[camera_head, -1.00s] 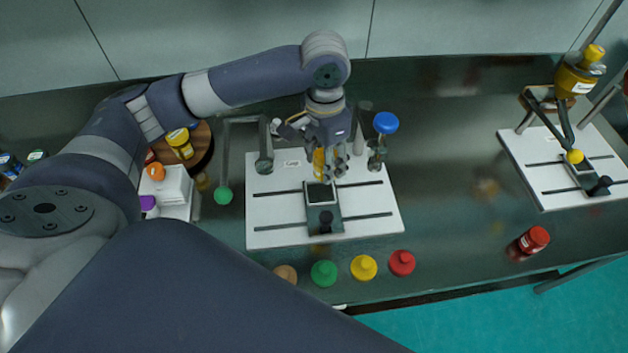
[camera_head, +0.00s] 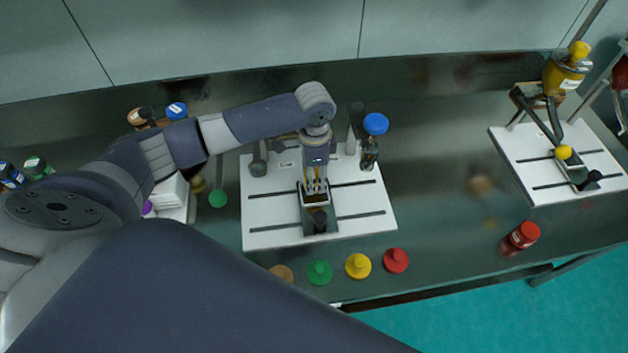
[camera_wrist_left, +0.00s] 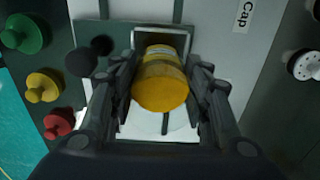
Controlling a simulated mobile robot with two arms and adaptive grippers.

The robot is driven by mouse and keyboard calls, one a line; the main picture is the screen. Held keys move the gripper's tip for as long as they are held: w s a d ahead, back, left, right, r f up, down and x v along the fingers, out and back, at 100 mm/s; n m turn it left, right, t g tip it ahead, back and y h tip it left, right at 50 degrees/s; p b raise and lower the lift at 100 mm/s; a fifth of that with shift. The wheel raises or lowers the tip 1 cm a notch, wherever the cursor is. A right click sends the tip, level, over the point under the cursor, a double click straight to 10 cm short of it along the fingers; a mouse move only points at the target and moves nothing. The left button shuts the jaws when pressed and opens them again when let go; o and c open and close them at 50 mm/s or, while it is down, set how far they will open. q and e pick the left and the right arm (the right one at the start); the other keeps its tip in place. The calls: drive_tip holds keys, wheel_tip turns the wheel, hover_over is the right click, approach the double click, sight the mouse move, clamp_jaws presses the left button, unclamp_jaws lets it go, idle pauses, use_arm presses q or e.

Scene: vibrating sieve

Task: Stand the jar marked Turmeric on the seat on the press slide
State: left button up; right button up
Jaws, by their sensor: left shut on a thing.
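A jar with a yellow-orange lid (camera_wrist_left: 160,88) is between the fingers of my left gripper (camera_head: 315,188). The gripper is shut on it; no label can be read. In the left wrist view the jar lies in front of a square-framed seat (camera_wrist_left: 137,38). The seat is on the dark grey slide (camera_head: 320,226) of the middle press, on a white base plate (camera_head: 270,233). In the head view the gripper is right over the slide and hides most of the jar and seat. Whether the jar touches the seat cannot be told. My right gripper is not in view.
A green knob (camera_head: 319,272), a yellow knob (camera_head: 358,266) and a red knob (camera_head: 396,260) line the front edge. A blue-topped post (camera_head: 375,125) stands behind right. A second press (camera_head: 540,185) and a red-lidded jar (camera_head: 525,235) are at the right. The table between the presses is mostly clear.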

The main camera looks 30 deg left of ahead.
use_arm(q)
drive_tip(key=shift+f, duration=1.6)
drive_tip(key=o, duration=1.1)
drive_tip(key=shift+c, duration=0.2)
wheel_tip(320, 180, up, 12)
drive_tip(key=shift+b, duration=0.35)
